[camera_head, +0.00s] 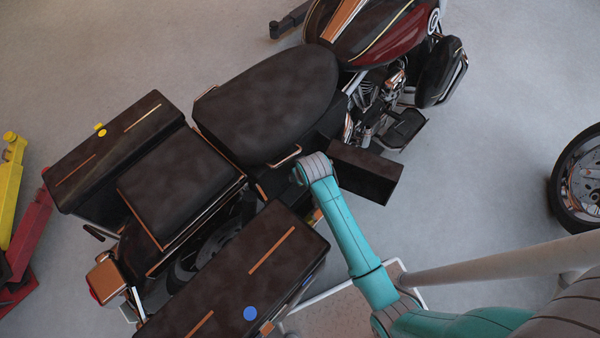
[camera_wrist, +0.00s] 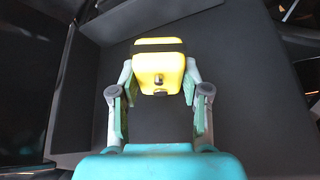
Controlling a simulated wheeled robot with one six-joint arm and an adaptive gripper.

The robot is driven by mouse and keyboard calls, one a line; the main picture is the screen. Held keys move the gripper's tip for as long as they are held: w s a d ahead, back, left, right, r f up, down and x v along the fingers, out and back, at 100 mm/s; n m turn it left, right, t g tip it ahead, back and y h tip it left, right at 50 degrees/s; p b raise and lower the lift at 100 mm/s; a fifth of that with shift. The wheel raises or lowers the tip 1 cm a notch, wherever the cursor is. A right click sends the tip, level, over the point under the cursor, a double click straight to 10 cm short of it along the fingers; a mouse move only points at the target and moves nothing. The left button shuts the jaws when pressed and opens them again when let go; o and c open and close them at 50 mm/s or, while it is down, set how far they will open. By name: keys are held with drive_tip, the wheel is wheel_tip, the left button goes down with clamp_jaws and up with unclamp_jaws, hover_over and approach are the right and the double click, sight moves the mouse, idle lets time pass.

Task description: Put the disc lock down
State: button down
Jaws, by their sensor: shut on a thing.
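The disc lock (camera_wrist: 158,72) is a yellow block with a dark band across it and a small metal pin on its near face. It shows in the wrist view only. My gripper (camera_wrist: 158,88) has its two fingers on either side of the lock and is shut on it. A dark flat surface lies behind and around the lock; I cannot tell whether the lock touches it. In the head view my teal arm reaches to the motorcycle's side, and the gripper and lock are hidden there.
The dark motorcycle (camera_head: 270,105) fills the middle of the head view. A pannier with a blue dot (camera_head: 235,275) and a dark box (camera_head: 365,172) flank my arm. A pannier with a yellow dot (camera_head: 115,150) is farther left. A loose wheel (camera_head: 580,185) is at right. Open floor lies between.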

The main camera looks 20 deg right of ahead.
drive_tip(key=shift+f, duration=0.1)
drive_tip(key=c, duration=0.6)
unclamp_jaws()
drive_tip(key=shift+f, duration=0.1)
drive_tip(key=shift+o, duration=0.2)
drive_tip(key=v, duration=1.2)
drive_tip(key=shift+r, duration=0.3)
drive_tip(key=shift+s, duration=0.1)
